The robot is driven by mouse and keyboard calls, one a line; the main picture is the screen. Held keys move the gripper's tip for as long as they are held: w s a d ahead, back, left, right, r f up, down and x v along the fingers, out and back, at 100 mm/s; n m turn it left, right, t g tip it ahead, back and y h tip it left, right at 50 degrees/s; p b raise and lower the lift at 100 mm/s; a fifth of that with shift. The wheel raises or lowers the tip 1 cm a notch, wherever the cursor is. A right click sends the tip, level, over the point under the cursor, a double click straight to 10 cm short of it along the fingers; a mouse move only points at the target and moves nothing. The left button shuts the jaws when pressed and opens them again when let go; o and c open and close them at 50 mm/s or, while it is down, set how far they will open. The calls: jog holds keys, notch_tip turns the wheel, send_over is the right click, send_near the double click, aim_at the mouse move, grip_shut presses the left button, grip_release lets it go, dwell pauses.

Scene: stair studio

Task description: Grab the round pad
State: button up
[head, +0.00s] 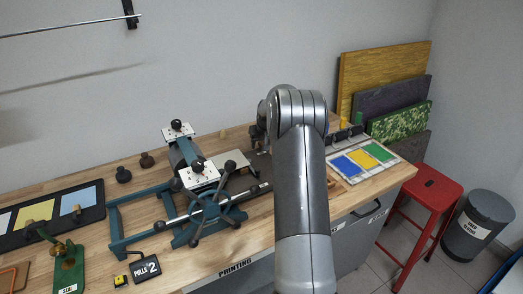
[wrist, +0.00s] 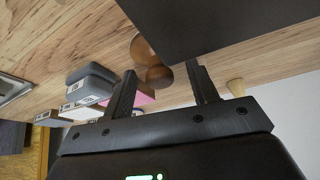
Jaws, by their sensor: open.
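My gripper (wrist: 162,70) is open, with one finger on each side of the brown piece. I cannot tell whether either finger touches it. In the head view, my arm hides the gripper and this object.
A dark slab (wrist: 220,22) lies beside the brown piece. Grey blocks (wrist: 90,80) and a pink block (wrist: 146,97) are near the left finger; a pale wooden cone (wrist: 235,87) is beyond the right. A blue press (head: 205,205) stands left of my arm, a colour tray (head: 362,160) right.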

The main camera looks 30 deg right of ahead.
jog(key=shift+w+f, duration=0.2)
jog(key=shift+f, duration=0.15)
jog(key=shift+s, duration=0.1)
jog(key=c, duration=1.2)
jog(key=shift+o, duration=0.2)
